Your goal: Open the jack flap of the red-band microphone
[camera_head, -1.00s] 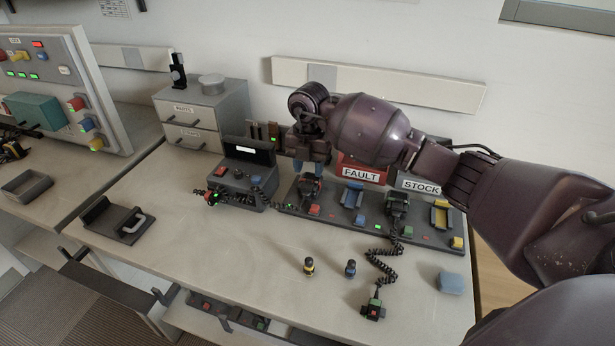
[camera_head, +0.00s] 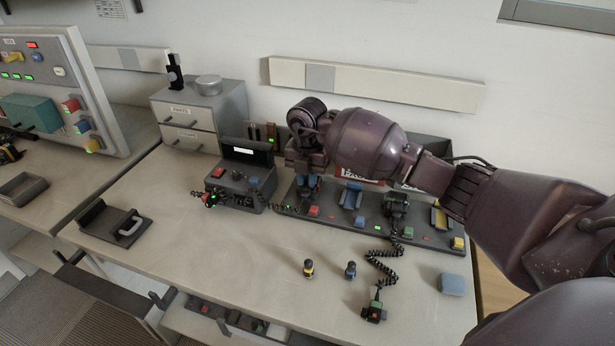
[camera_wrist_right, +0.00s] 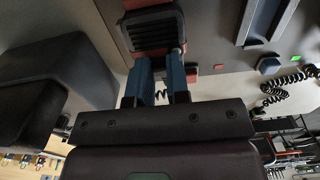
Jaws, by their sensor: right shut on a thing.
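My right gripper (camera_head: 308,181) is down at the leftmost slot of the dark charging rack (camera_head: 330,222). In the right wrist view its blue fingers (camera_wrist_right: 162,84) are shut at the near end of a dark ribbed unit with red parts beside it (camera_wrist_right: 155,30). The arm hides most of this unit in the head view, and I cannot make out a flap. My left gripper is not in view.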

